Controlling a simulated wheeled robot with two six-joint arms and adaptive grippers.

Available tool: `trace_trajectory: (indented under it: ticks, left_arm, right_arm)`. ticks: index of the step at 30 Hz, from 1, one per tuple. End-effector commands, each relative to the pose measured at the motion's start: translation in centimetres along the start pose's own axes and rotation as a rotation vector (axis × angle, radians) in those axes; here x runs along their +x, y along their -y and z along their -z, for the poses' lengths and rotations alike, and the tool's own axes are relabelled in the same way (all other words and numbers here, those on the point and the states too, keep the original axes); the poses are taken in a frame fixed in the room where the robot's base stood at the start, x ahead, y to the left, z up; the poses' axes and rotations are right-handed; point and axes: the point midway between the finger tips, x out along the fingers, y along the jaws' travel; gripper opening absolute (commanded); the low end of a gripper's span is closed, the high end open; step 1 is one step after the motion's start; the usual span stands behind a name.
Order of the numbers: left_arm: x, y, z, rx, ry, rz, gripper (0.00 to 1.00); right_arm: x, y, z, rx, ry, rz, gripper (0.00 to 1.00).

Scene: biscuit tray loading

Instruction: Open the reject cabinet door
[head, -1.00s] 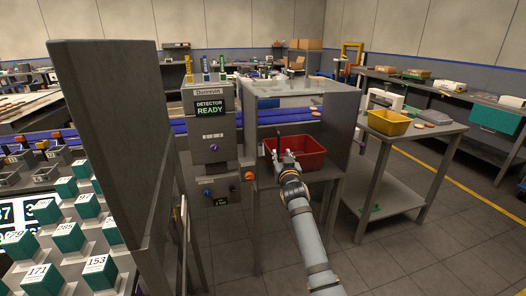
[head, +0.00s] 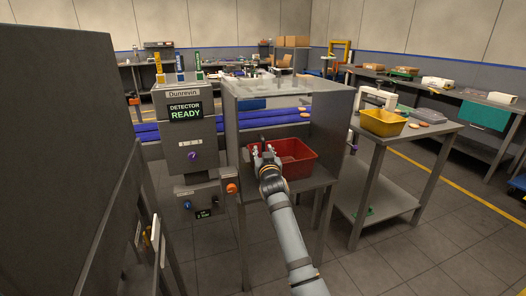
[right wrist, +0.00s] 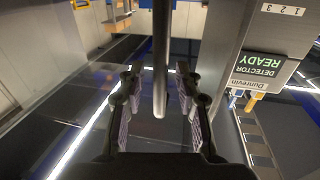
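The reject cabinet (head: 231,128) is a grey-framed box with clear panels, right of the detector column. A red bin (head: 318,170) shows in its lower part. My right gripper (head: 264,153) is at the cabinet's front, in front of the bin's left end. In the right wrist view its fingers (right wrist: 158,88) are apart, with a grey handle bar (right wrist: 160,45) running between them. I see a gap on both sides of the bar. A dark, glossy panel with light reflections lies behind it. The door looks shut. My left gripper is out of view.
The detector column (head: 183,140) with its READY display stands just left of the cabinet. A side table (head: 405,143) with a yellow bin (head: 383,123) stands to the right. A tall dark panel (head: 55,130) fills the left. Floor is open at front right.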

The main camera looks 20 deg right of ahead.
Motion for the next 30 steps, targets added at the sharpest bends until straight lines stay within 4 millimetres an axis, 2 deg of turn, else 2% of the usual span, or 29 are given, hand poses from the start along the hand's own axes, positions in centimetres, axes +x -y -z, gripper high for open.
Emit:
trace_trajectory:
  ticks: [4,12,30]
  left_arm:
    - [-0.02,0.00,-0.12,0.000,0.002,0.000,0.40]
    - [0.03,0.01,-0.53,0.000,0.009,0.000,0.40]
    - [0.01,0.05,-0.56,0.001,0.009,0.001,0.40]
  right_arm:
    - [0.00,0.01,0.04,0.000,0.000,0.000,0.34]
    - [0.01,0.01,0.02,0.000,0.000,0.000,0.00]
    - [0.00,0.01,0.01,0.001,0.000,0.001,0.00]
